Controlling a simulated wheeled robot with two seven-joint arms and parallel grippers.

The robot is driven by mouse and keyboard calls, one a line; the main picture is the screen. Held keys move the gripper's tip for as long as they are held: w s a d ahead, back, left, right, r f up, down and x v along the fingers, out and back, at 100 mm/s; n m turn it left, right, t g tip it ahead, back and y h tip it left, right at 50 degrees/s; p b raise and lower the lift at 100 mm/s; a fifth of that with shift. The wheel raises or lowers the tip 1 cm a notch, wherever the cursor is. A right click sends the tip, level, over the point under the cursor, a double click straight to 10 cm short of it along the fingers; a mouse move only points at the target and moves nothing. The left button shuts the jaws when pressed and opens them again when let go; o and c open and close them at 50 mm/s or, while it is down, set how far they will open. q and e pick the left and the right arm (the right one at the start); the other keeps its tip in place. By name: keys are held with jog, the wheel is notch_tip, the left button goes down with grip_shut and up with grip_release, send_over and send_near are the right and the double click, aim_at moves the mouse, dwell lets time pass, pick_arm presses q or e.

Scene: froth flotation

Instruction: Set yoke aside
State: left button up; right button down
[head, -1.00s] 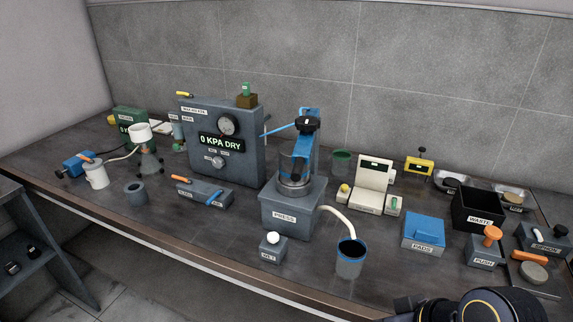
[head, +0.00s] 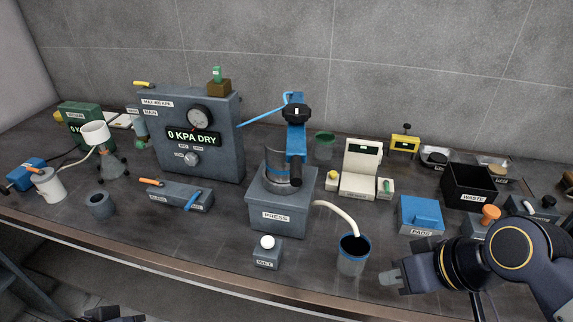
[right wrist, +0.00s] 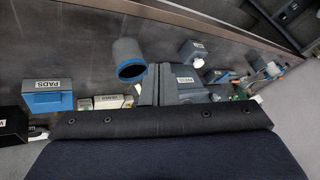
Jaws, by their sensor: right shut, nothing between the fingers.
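The blue yoke (head: 296,140) with a black knob (head: 297,113) stands upright at the top of the grey press (head: 276,216), over its clear cylinder (head: 276,165). A blue lever (head: 268,109) reaches left from its top. My right gripper (head: 388,283) is shut and empty, low at the front right of the bench, right of the blue-rimmed cup (head: 353,258) and well apart from the yoke. In the right wrist view the press (right wrist: 180,82) shows, but I cannot make out the yoke. A dark part, probably of my left gripper, shows at the head view's bottom left edge; its fingers are unclear.
A hose runs from the press to the cup. The MAX 400 KPA gauge box (head: 190,160) stands left of the press. The blue PADS box (head: 420,215) and black WASTE bin (head: 474,187) stand right. Some bench is bare between the press and PADS.

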jog(key=w+a+r+n+g+y, duration=0.1)
jog(key=w+a+r+n, duration=0.3)
jog(key=r+n, duration=0.1)
jog(key=w+a+r+n+g+y+p, duration=0.1)
jog(key=w+a+r+n+g, duration=0.1)
jog(key=w+a+r+n, duration=0.3)
jog(key=w+a+r+n+g+y, duration=0.2)
jog(key=w+a+r+n, duration=0.2)
jog(key=r, duration=0.4)
jog(key=shift+w+a+r+n+p, duration=0.35)
jog(key=shift+w+r+n+p, duration=0.05)
jog(key=shift+n, duration=0.5)
jog(key=shift+w+a+r+n, duration=0.1)
jog(key=shift+a+r+n, duration=0.15)
jog(key=shift+n, duration=0.05)
jog(key=shift+a, duration=0.15)
notch_tip(320, 180, down, 8)
jog(key=a+p, duration=0.2)
jog(key=shift+a, duration=0.3)
jog(key=shift+d, duration=0.1)
